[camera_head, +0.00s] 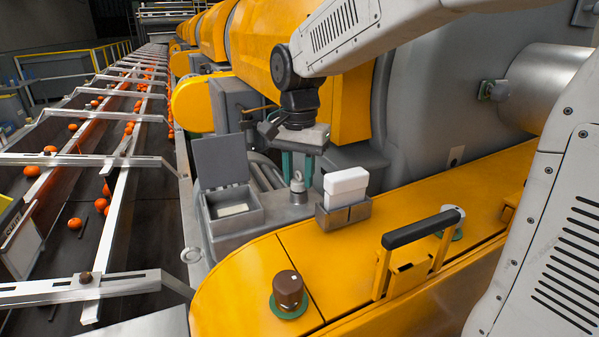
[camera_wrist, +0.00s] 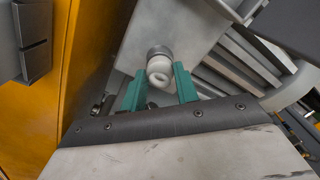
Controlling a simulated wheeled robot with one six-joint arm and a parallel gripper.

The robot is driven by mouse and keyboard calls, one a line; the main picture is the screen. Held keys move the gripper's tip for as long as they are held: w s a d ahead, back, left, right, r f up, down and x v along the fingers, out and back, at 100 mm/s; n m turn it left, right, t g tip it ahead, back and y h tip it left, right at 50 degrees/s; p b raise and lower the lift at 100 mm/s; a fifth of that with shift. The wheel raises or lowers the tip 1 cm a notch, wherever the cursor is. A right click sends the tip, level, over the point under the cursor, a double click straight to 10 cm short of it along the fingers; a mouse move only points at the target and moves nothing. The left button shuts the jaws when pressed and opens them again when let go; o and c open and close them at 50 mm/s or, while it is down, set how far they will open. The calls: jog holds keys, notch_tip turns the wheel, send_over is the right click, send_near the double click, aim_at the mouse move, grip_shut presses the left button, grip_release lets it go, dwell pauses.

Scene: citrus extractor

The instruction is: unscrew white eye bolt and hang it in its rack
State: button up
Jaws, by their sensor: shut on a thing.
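The white eye bolt (camera_head: 297,177) stands upright on a grey metal base between the open-lidded box and the white block holder. In the wrist view its pale ring (camera_wrist: 158,69) sits between the green fingers, with a round metal collar behind it. My gripper (camera_head: 297,167) points down over the bolt, and its two green fingers are closed on the ring from both sides; it also shows in the wrist view (camera_wrist: 161,88). The bolt's thread is hidden. I cannot make out which thing is its rack.
A grey box (camera_head: 236,217) with a raised lid stands left of the bolt. A metal holder (camera_head: 343,216) with a white block stands close on the right. A brown knob (camera_head: 288,291) and a black handle (camera_head: 424,228) rise from the yellow cover. A conveyor with oranges runs at left.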

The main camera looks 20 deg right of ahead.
jog(key=shift+n, duration=0.9)
jog(key=shift+n, duration=0.8)
jog(key=o, duration=0.5)
jog(key=shift+o, duration=0.2)
jog(key=shift+m, duration=0.9)
